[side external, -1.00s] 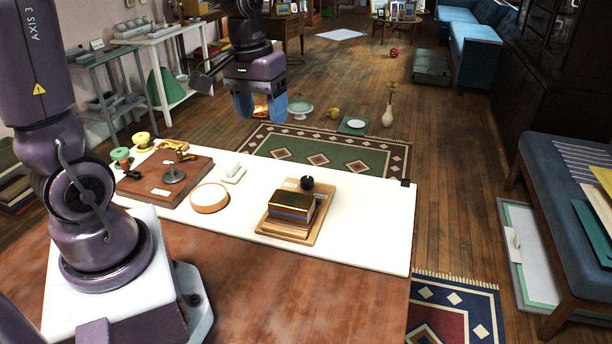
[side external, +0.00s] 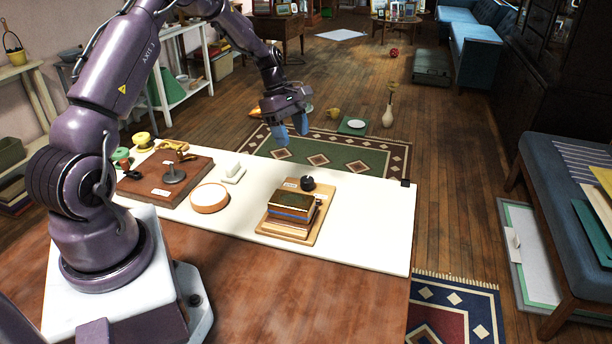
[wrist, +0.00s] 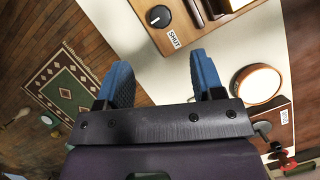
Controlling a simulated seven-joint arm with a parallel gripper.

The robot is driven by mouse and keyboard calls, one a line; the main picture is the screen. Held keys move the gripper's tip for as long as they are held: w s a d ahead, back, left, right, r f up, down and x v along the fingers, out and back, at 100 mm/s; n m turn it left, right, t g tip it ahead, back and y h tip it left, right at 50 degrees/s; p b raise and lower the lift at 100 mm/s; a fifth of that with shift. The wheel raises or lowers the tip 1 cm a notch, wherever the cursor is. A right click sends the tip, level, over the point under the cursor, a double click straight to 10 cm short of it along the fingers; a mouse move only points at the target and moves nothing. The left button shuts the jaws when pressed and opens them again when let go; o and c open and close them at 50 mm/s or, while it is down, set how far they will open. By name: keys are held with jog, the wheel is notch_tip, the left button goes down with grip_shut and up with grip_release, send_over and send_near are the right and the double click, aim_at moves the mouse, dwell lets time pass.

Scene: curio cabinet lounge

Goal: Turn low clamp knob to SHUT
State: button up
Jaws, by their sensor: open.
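A round black knob (side external: 308,184) stands on a light wooden board (side external: 268,228), behind a stack of books. In the wrist view the knob (wrist: 158,16) shows at the top, with a pale mark on its face whose exact heading I cannot make out. A white label reading SHUT (wrist: 174,39) lies on the board beside it. My gripper (side external: 291,132) is in the air above and behind the knob, apart from it. In the wrist view my gripper (wrist: 161,70) has its two blue fingers spread, with nothing between them.
The book stack (side external: 292,210) sits close to the knob on the same board. A round wooden-rimmed dish (side external: 209,198) and a brown board (side external: 150,190) with a grey knob-like piece (side external: 174,174) are to the left. The white table runner (side external: 370,215) is clear on the right.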

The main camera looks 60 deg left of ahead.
aim_at(307, 179)
jog(key=x, duration=1.1)
jog(key=shift+d+f, duration=0.15)
jog(key=shift+f, duration=0.15)
jog(key=c, duration=0.9)
